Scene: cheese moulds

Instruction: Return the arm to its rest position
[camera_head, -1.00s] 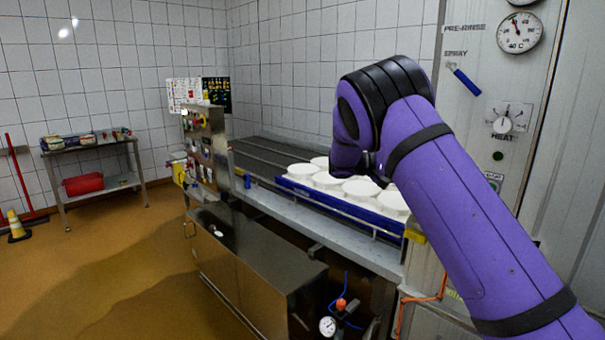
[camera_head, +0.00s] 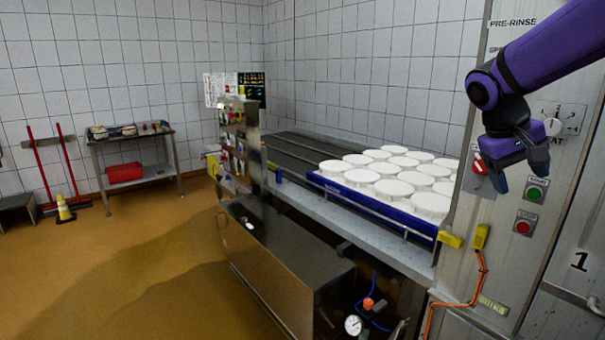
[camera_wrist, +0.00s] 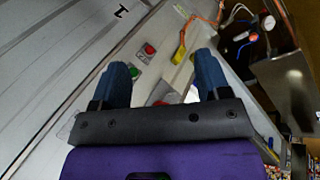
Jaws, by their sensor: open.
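My purple arm reaches in from the upper right in the head view. My gripper (camera_head: 517,178) hangs at its end, in front of the steel cabinet panel (camera_head: 505,267), near the green button (camera_head: 536,190). In the wrist view my gripper (camera_wrist: 160,75) shows two blue fingers spread well apart with nothing between them. The panel lies beyond the fingers, with a green button (camera_wrist: 133,71) and a red button (camera_wrist: 149,49) visible between them. Whether the fingers touch the panel cannot be told.
A blue tray (camera_head: 375,207) of several white moulds (camera_head: 392,188) sits on the conveyor left of the cabinet. A steel tank (camera_head: 285,265) stands in front. A side table (camera_head: 140,137) and a yellow cone (camera_head: 64,210) are far left.

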